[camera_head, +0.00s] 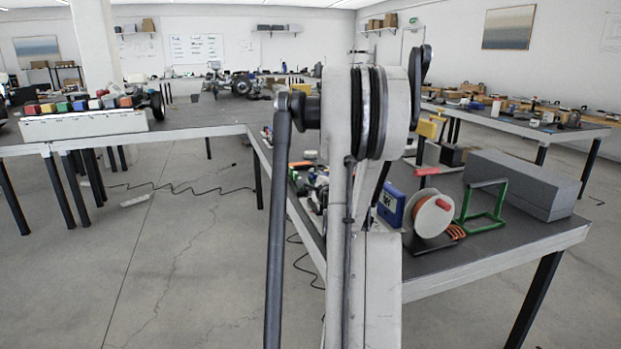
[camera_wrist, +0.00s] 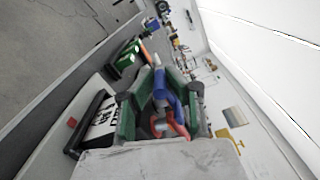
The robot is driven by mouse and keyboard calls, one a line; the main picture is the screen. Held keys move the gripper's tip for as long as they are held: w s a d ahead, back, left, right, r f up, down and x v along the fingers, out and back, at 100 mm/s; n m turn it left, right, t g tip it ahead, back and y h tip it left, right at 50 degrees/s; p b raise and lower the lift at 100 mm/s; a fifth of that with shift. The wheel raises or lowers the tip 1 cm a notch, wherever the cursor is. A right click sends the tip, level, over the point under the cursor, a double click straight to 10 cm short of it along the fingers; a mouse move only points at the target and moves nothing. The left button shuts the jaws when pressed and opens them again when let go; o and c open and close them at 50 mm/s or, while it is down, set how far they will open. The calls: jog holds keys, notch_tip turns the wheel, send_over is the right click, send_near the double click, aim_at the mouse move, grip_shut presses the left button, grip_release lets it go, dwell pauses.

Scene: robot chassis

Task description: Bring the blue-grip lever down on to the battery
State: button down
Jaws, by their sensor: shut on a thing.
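In the wrist view the blue-grip lever (camera_wrist: 160,84) stands between the two dark green fingers of my gripper (camera_wrist: 162,92), which is shut on its blue grip. A red curved part (camera_wrist: 176,124) shows just below the grip, close to the fingers. I cannot make out the battery with certainty. A black item with a white, dark-marked face (camera_wrist: 97,124) lies left of the gripper, but I cannot tell whether it is the battery. In the head view my arm hides the gripper and the lever.
In the head view a blue case (camera_head: 391,205), an orange cable reel (camera_head: 432,215), a green frame (camera_head: 484,212) and a long grey box (camera_head: 520,184) crowd the bench right of my arm. A green box (camera_wrist: 127,58) shows in the wrist view. Open floor (camera_head: 170,270) lies left.

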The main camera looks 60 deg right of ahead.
jog(key=shift+f, duration=0.1)
jog(key=c, duration=1.7)
grip_release()
jog(key=v, duration=1.2)
